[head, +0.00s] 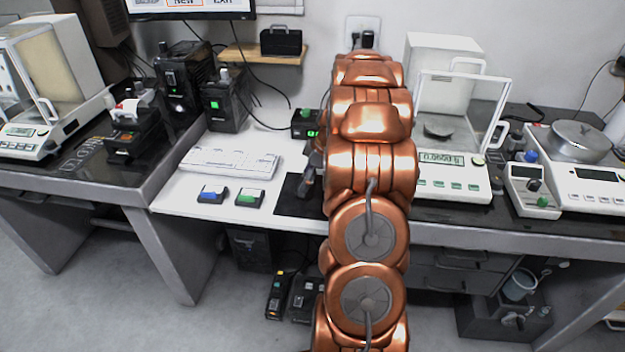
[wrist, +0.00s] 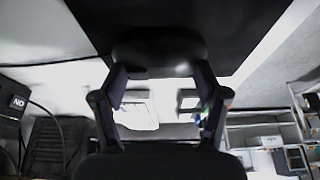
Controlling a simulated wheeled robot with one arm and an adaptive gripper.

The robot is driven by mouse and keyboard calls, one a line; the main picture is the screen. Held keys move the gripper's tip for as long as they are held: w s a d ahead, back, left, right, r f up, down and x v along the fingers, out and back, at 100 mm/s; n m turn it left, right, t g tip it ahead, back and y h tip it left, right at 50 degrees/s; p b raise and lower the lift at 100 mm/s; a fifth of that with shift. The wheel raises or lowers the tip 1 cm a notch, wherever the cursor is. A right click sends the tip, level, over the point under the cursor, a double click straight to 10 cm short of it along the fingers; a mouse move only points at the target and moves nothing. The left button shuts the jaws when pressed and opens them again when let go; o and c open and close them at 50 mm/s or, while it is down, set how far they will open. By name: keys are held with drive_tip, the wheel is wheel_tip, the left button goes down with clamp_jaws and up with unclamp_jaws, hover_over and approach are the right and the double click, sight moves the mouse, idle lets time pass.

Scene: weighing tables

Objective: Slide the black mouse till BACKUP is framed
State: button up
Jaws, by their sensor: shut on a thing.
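The black mouse (wrist: 158,48) is a dark rounded shape at the top of the wrist view, between the fingertips of my gripper (wrist: 160,72). My gripper is shut on it. In the head view my arm hides the mouse and most of the gripper; a grey finger part shows over the black mouse pad (head: 290,205). The monitor (head: 190,15) at the top left is cut off by the picture edge. Its screen shows a cut-off word at left that looks like BACKUP, NEW in the middle with an orange frame around it, and EXIT at right.
A white keyboard (head: 230,162) lies left of the pad. A blue-topped box (head: 212,194) and a green-topped box (head: 250,197) sit in front of it. A black device with a green display (head: 305,124) stands behind. A balance (head: 452,178) stands to the right.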

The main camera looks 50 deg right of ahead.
sight(314, 184)
drive_tip(key=shift+w+a+f+b, duration=0.2)
drive_tip(key=shift+w+a+b, duration=0.25)
drive_tip(key=shift+w+a, duration=0.6)
drive_tip(key=shift+d, duration=0.1)
drive_tip(key=o, duration=0.9)
drive_tip(key=shift+d, duration=0.1)
drive_tip(key=o, duration=0.3)
drive_tip(key=shift+r, duration=0.1)
drive_tip(key=shift+r, duration=0.1)
drive_tip(key=v, duration=1.1)
drive_tip(key=shift+d+r, duration=0.2)
drive_tip(key=shift+r, duration=0.2)
